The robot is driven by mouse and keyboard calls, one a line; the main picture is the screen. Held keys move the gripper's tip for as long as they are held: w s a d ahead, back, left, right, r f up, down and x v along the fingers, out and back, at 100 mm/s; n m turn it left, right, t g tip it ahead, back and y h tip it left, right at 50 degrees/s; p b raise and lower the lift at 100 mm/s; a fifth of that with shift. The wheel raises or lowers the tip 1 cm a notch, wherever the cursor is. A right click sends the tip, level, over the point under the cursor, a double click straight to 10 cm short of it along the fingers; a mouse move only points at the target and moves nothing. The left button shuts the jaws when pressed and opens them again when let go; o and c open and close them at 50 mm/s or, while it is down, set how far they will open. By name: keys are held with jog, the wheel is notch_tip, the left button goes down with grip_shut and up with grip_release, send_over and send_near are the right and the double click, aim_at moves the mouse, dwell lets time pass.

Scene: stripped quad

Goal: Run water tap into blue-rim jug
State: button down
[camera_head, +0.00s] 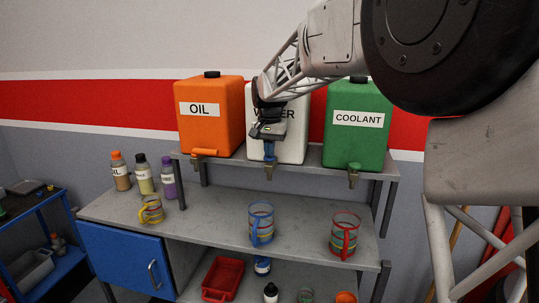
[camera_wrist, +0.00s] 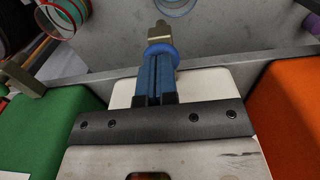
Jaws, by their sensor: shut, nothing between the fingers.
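The white water tank (camera_head: 292,147) stands on the raised shelf between the oil and coolant tanks, partly hidden by my arm. Its brass tap spout (camera_head: 269,173) points down, and shows with a blue collar in the wrist view (camera_wrist: 159,32). My gripper (camera_head: 269,158) is shut and empty, its fingers (camera_wrist: 156,75) right at the blue part of the tap. I cannot tell whether they touch it. The blue-rim jug (camera_head: 262,224) stands upright on the bench below the spout; its rim (camera_wrist: 176,7) shows at the wrist view's top. I see no water stream.
An orange oil tank (camera_head: 211,128) and a green coolant tank (camera_head: 356,143) flank the water tank. A red-rim jug (camera_head: 345,235) stands right and a yellow-handled jug (camera_head: 151,210) left on the bench. Several bottles (camera_head: 144,175) stand at the bench's back left.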

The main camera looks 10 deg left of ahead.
notch_tip(320, 180, up, 12)
jog(key=shift+r, duration=0.2)
dwell(0.6)
jog(key=s+d+f+t, duration=0.1)
jog(key=s+d+f, duration=0.1)
jog(key=s+d, duration=0.9)
jog(key=s+d+f+t, duration=0.1)
jog(key=s+d, duration=0.7)
jog(key=d, duration=0.5)
jog(key=s+d+f, duration=0.4)
jog(key=s+f, duration=0.1)
jog(key=s, duration=0.3)
jog(key=s+d+f, duration=0.5)
jog(key=s, duration=0.4)
jog(key=s+d+f, duration=0.4)
jog(key=s+f, duration=0.2)
jog(key=s, duration=0.3)
jog(key=shift+s+d+t, duration=0.15)
jog(key=shift+t, duration=0.25)
jog(key=shift+r, duration=0.1)
